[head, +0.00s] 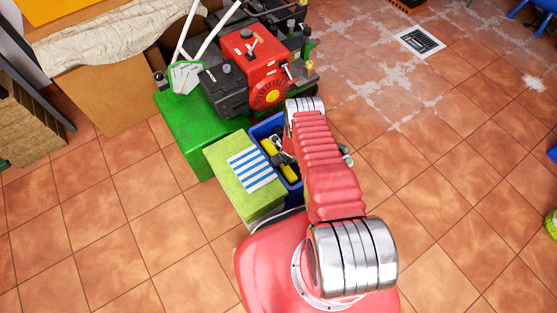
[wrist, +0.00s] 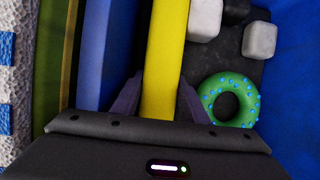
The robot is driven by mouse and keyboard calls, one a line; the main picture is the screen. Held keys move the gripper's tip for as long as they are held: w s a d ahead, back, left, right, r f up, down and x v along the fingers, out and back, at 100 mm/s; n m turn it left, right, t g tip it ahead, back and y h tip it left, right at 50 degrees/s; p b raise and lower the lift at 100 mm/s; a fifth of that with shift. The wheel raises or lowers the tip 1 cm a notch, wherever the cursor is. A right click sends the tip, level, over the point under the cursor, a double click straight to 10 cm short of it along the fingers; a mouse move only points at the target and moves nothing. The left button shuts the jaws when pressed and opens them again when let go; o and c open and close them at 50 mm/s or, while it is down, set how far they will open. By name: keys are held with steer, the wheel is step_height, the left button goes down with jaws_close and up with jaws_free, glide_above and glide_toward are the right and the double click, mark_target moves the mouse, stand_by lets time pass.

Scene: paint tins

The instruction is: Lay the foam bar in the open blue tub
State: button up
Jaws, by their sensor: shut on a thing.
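The yellow foam bar (wrist: 168,45) runs lengthwise between the two dark fingers of my gripper (wrist: 160,98), which is shut on it. In the head view the foam bar (head: 289,173) shows on both sides of my gripper (head: 276,156), within the outline of the open blue tub (head: 266,128). In the wrist view one blue tub wall (wrist: 102,50) is close left of the bar and another blue wall is at the right. I cannot tell whether the bar touches the tub's floor. My arm hides the tub's right part in the head view.
A green ring with blue dots (wrist: 229,98) and pale blocks (wrist: 259,40) lie on the tub's dark floor, right of the bar. A light-green box (head: 228,165) with a striped cloth (head: 252,168) stands left of the tub. A red engine (head: 255,62) stands behind.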

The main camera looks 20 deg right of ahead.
steer(key=shift+f, duration=0.15)
steer(key=o, duration=1.2)
steer(key=v, duration=1.3)
steer(key=shift+r, duration=0.35)
steer(key=shift+d, duration=0.1)
